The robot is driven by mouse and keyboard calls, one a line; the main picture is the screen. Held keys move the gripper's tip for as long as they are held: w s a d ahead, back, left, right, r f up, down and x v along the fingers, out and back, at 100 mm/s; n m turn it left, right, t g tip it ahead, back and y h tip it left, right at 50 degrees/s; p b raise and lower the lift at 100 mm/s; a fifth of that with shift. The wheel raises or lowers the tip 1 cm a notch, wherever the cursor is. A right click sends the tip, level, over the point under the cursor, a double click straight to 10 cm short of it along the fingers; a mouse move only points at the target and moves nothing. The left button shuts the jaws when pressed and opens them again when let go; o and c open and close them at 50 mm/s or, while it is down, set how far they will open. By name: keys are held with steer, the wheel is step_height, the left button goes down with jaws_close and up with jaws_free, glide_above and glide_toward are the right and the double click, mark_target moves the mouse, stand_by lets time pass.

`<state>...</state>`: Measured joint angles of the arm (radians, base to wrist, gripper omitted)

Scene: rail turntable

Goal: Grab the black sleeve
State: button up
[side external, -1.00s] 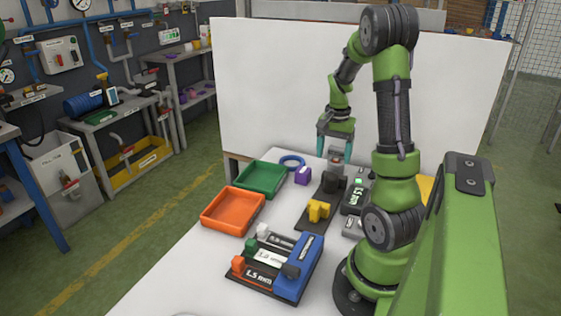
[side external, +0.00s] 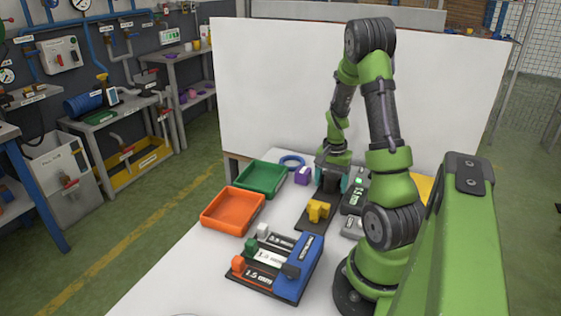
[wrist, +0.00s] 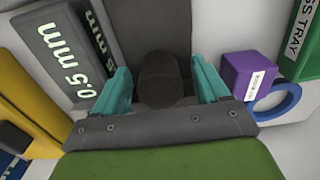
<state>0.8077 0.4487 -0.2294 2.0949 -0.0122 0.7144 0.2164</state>
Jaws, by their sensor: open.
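The black sleeve (wrist: 160,82) is a dark upright cylinder on a dark grey base (wrist: 152,25). In the side view the sleeve (side external: 329,184) shows below my wrist, partly hidden by the gripper. My gripper (wrist: 160,72) is open, with one teal finger on each side of the sleeve. Gaps show between the sleeve and both fingers. In the side view my gripper (side external: 331,184) is low over the base, reaching down around the sleeve.
A purple block (wrist: 248,75) and a blue ring (wrist: 275,100) lie close on one side, a grey 0.5 mm block (wrist: 68,55) on the other. A yellow piece (side external: 318,210), an orange tray (side external: 232,229) and a green tray (side external: 259,193) stand nearby.

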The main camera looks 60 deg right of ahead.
jaws_close()
steer(key=shift+r, duration=0.15)
